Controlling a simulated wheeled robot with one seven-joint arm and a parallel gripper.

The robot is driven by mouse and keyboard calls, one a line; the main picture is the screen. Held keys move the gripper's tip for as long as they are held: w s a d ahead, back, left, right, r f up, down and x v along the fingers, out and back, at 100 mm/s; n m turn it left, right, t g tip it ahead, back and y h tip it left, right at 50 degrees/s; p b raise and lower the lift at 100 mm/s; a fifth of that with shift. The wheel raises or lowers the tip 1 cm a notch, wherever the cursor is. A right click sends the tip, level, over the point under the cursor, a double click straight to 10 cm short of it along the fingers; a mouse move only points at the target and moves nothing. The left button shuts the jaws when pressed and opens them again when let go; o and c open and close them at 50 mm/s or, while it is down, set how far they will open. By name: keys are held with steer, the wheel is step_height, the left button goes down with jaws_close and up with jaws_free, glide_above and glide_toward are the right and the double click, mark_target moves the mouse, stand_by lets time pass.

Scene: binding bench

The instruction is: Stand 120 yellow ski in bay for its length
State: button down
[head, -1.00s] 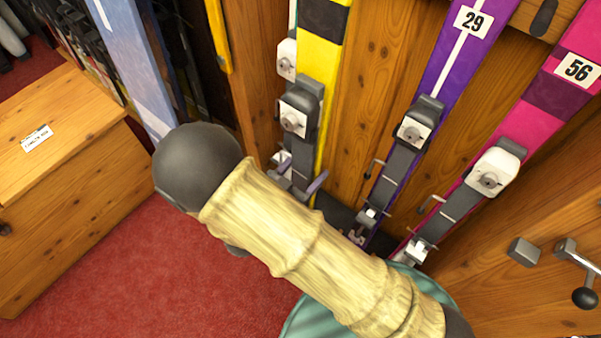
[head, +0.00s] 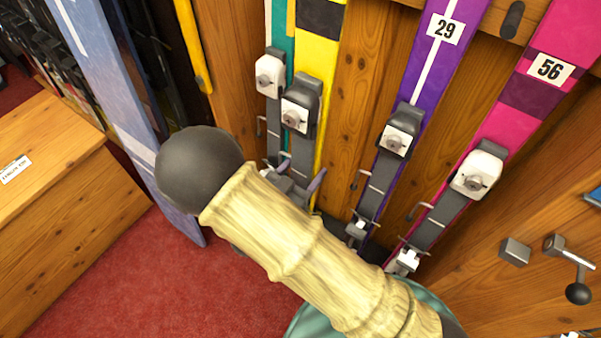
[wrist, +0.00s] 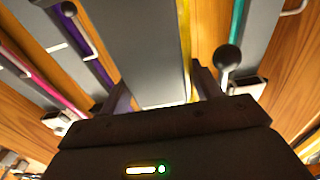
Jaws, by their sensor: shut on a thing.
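The yellow ski (head: 316,52) stands nearly upright, with a black band above its grey and white binding (head: 297,104). Its number is not in view. My gripper (head: 295,184) is shut on the ski low down, below the binding; my arm partly hides it in the head view. In the wrist view my gripper (wrist: 163,92) has its fingers on either side of the ski's grey plate (wrist: 145,50), with a yellow edge beside it. The ski's lower end is hidden, so I cannot tell whether it touches the floor. Its bay is not marked in view.
A teal ski (head: 283,28) stands close left of the yellow one. Purple ski 29 (head: 443,28) and pink ski 56 (head: 550,68) lean to the right. A light blue ski (head: 108,85) and a wooden chest (head: 70,200) are left. Red carpet (head: 150,280) is clear.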

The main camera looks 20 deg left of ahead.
steer(key=shift+b+x, duration=0.55)
steer(key=shift+x, duration=3.8)
step_height(320, 180, down, 6)
steer(key=w+b, duration=0.1)
steer(key=b, duration=0.3)
steer(key=shift+w+d+b, duration=0.2)
steer(key=shift+b, duration=0.1)
steer(key=shift+f, duration=0.15)
steer(key=shift+c, duration=1.2)
jaws_free()
steer(key=shift+o, duration=0.6)
steer(key=shift+s+f, duration=0.1)
steer(key=shift+f, duration=0.05)
steer(key=shift+s, duration=0.1)
